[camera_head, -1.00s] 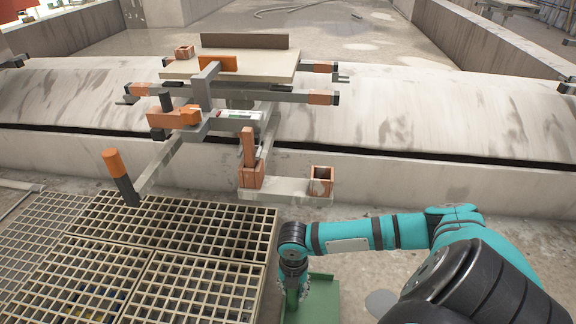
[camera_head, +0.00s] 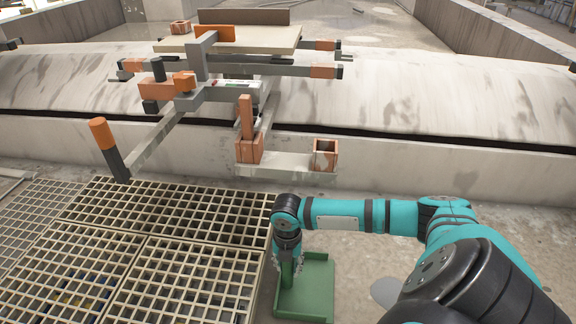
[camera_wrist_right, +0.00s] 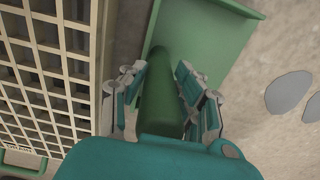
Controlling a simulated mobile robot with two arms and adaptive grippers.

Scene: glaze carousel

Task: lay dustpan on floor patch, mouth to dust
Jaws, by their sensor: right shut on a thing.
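The green dustpan (camera_head: 319,285) is beside the grating at the bottom middle of the head view, open face up. In the right wrist view its pan (camera_wrist_right: 215,42) extends to the top right, over or on the bare floor; I cannot tell if it touches. My right gripper (camera_head: 287,264) points down and is shut on the dustpan's handle (camera_wrist_right: 160,95), with fingers on both sides. Grey flat patches (camera_wrist_right: 290,93) lie on the floor right of the pan; one also shows in the head view (camera_head: 385,290). I cannot tell if they are dust. My left gripper is not in view.
A floor grating (camera_head: 190,268) fills the lower left, close beside the dustpan. A carousel frame with a board (camera_head: 240,42), an orange-tipped bar (camera_head: 103,135) and brick-coloured blocks (camera_head: 325,155) stands beyond. A low concrete wall (camera_head: 420,160) crosses behind. Bare floor lies right of the pan.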

